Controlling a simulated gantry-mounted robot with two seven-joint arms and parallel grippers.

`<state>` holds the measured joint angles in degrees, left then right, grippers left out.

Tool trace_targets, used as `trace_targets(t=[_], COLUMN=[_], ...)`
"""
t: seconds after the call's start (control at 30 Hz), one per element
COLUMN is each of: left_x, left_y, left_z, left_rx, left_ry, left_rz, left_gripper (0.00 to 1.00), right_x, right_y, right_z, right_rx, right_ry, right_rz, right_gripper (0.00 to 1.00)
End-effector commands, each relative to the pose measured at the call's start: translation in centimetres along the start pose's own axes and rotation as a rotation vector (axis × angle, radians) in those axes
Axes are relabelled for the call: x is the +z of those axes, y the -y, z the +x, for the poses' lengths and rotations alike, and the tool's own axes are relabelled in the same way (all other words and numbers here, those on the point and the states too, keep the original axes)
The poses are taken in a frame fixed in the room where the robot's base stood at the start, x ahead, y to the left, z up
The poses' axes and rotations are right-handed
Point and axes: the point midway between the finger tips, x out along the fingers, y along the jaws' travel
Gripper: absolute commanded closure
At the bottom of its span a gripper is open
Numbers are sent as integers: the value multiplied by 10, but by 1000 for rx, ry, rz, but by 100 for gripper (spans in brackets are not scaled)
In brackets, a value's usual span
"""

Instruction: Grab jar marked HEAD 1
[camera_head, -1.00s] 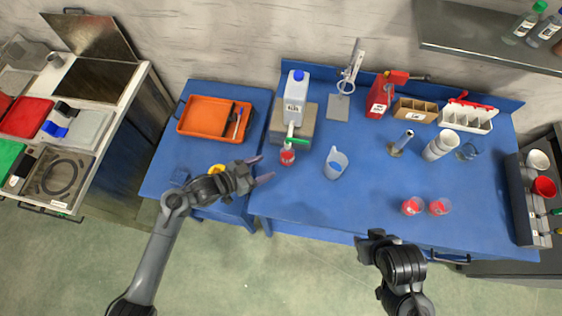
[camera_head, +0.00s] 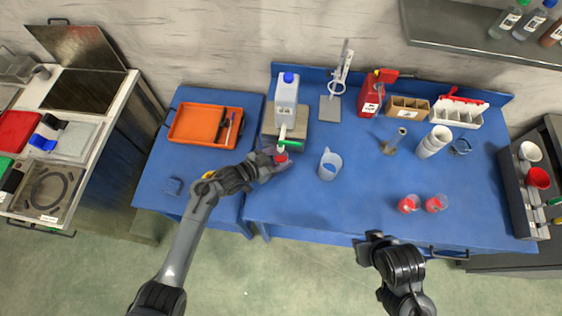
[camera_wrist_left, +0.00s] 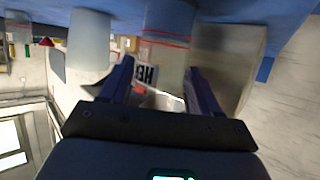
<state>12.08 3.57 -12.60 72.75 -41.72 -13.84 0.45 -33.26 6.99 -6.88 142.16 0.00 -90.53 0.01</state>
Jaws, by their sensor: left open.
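A small jar with red on it (camera_head: 281,158) stands below the green-tapped spout of the white jug, near the blue table's left end. In the left wrist view the clear jar (camera_wrist_left: 167,38) has thin red lines and a white label; only "HE" is readable. My left gripper (camera_head: 276,162) is at this jar, with its fingers open on either side of it. In the wrist view the open fingers (camera_wrist_left: 160,82) flank the label, and I cannot tell whether they touch the jar. My right gripper (camera_head: 366,244) is at the table's front edge, away from the jar.
The white jug (camera_head: 287,92) stands on a block behind the jar. A clear pitcher (camera_head: 329,165) is right of the jar. Two red-filled cups (camera_head: 409,204) (camera_head: 437,203) stand farther right. An orange tray (camera_head: 190,127) is at the left. The table's front middle is clear.

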Motion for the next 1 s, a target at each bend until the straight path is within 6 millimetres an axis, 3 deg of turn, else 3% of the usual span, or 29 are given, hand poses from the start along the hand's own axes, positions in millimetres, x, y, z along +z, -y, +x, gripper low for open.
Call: trace_targets(t=[0.1, 0.37, 0.67, 1.0], left_x=[0, 1, 0, -1], left_y=[0, 0, 0, 0], left_z=[9, 11, 10, 10], left_rx=[1, 0, 0, 0], left_ry=[0, 1, 1, 1], left_rz=[1, 1, 1, 1], left_gripper=[38, 38, 82, 83], right_x=[0, 0, 0, 0], right_y=[0, 1, 1, 0], right_z=[2, 2, 2, 0], right_rx=[-1, -4, -4, -1], right_ry=[0, 0, 0, 0], right_rz=[2, 5, 5, 1], right_gripper=[66, 66, 66, 66])
